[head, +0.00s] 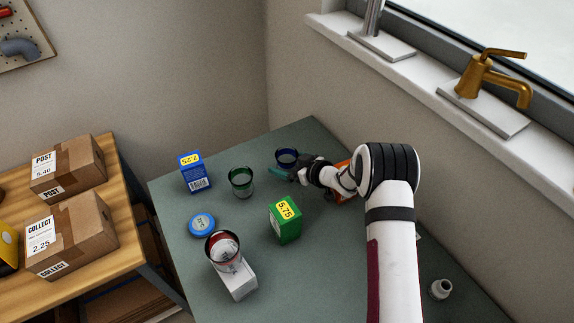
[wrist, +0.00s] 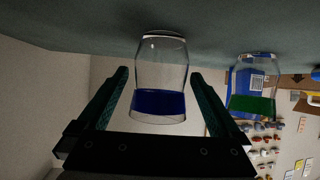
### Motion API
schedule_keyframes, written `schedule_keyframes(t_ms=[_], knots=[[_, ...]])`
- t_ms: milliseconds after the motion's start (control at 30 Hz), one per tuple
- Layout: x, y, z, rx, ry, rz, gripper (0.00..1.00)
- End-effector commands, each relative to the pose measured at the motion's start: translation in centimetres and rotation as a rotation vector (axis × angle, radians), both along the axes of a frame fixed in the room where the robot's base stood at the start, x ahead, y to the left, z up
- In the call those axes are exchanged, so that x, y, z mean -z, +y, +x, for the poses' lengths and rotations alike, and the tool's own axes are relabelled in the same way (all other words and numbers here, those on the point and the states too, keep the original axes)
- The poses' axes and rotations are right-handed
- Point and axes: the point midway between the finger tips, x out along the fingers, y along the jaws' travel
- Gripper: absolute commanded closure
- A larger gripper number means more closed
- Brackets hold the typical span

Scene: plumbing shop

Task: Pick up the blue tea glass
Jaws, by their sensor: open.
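The blue tea glass (head: 287,157) stands near the back of the green-grey table, clear with a dark blue band. In the wrist view, where the table is at the top, the blue glass (wrist: 160,70) shows between the two fingers, with a gap on each side. My gripper (head: 284,172) is open and right at the glass, hiding part of it in the head view. Its two teal-padded fingers also show in the wrist view (wrist: 160,76). I cannot tell how far the glass sits between the fingers.
A green-banded glass (head: 241,183) and a blue box (head: 194,173) stand left of the blue glass. A green box (head: 285,222), a blue disc (head: 201,224), a red glass (head: 223,248) and a white box (head: 240,284) are nearer. An orange box (head: 343,167) is partly hidden behind my arm.

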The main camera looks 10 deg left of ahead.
Motion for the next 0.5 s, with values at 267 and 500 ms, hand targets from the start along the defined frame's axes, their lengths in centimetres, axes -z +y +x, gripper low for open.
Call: schedule_keyframes(t_ms=[267, 500], knots=[[0.11, 0.19, 0.12, 0.001, 0.001, -0.001, 0.09], [0.08, 0.18, 0.12, 0.001, 0.001, -0.001, 0.52]])
